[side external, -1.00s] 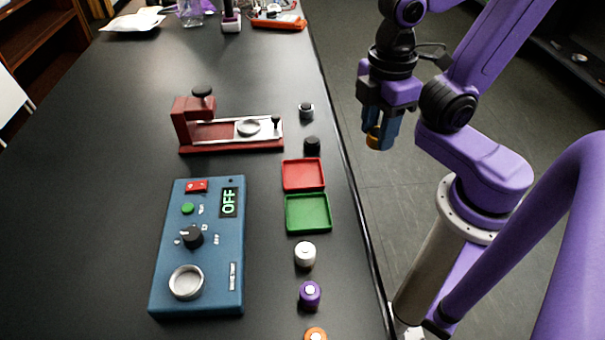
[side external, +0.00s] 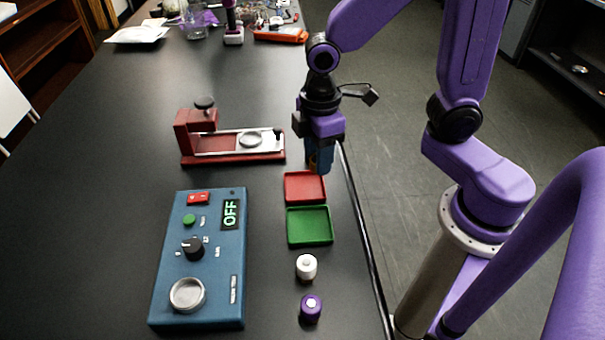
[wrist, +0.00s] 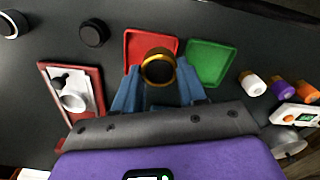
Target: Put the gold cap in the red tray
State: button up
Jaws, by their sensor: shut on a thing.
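The gold cap (wrist: 158,68) is between the fingers of my gripper (wrist: 158,90) in the wrist view, its dark round face towards the camera. In the side view my gripper (side external: 319,165) points down by the far edge of the red tray (side external: 304,189); the cap cannot be made out there. The red tray also shows in the wrist view (wrist: 136,42), partly behind the cap, and its visible part is empty. My gripper is shut on the cap and appears to hold it above the table.
A green tray (side external: 309,226) adjoins the red one. White (side external: 306,266) and purple (side external: 311,307) capped items stand nearer the camera. A blue control box (side external: 202,262) and a red press (side external: 228,146) lie left. A black cap (wrist: 94,33) sits beside the red tray.

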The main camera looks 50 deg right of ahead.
aim_at(302, 189)
jog(key=shift+w+a+f, duration=0.25)
jog(key=shift+w+f, duration=0.45)
jog(key=shift+f, duration=0.2)
jog(key=shift+w+a+f, duration=0.25)
jog(key=shift+w+f, duration=0.45)
jog(key=shift+f, duration=1.8)
jog(key=shift+f, duration=0.15)
jog(key=o, duration=0.9)
notch_tip(302, 189, up, 12)
jog(key=s+d, duration=0.2)
jog(key=s, duration=0.3)
jog(key=s+d, duration=0.2)
jog(key=s, duration=0.4)
jog(key=s+d+f, duration=0.1)
jog(key=s+d, duration=0.1)
jog(key=s, duration=0.3)
jog(key=shift+s+d, duration=0.35)
